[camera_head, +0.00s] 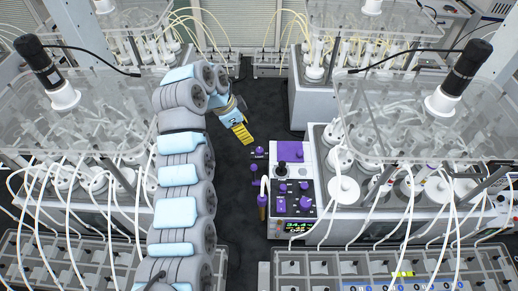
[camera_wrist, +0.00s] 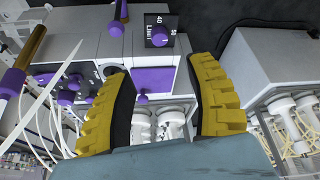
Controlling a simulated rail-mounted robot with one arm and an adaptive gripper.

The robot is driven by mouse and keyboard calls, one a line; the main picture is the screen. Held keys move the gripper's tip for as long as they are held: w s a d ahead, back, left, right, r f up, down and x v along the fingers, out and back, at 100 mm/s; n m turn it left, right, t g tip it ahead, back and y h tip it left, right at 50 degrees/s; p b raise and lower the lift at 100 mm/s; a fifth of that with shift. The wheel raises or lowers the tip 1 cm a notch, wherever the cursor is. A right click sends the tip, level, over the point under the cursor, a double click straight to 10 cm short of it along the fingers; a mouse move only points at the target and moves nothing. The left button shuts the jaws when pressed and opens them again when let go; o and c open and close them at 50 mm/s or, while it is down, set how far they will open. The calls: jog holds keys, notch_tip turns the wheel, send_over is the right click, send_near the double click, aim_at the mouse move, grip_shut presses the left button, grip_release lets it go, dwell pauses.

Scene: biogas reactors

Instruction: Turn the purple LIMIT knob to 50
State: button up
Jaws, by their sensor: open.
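The purple LIMIT knob (camera_wrist: 158,38) sits on a black dial plate in the wrist view, with "LIMIT", "40" and "50" printed around it. Its exact pointer setting is too small to read. In the head view, the knob (camera_head: 258,150) is at the upper left side of the white control box (camera_head: 308,165). My gripper (camera_wrist: 163,68) is open and empty, with its yellow ridged fingers apart. The knob shows beyond the fingertips, between them in the picture, with no visible contact. In the head view, my gripper (camera_head: 243,134) is just above and left of the knob.
The box also carries a purple panel (camera_head: 293,152), a black-topped knob (camera_head: 282,169) and several purple knobs. A purple-handled part (camera_head: 262,203) stands at its left side. Glass-topped reactors with hoses flank a dark open floor aisle (camera_head: 236,185).

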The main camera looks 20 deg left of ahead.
aim_at(259, 150)
jog(key=p+x, duration=0.2)
jog(key=x, duration=1)
jog(key=shift+s, duration=0.1)
grip_shut()
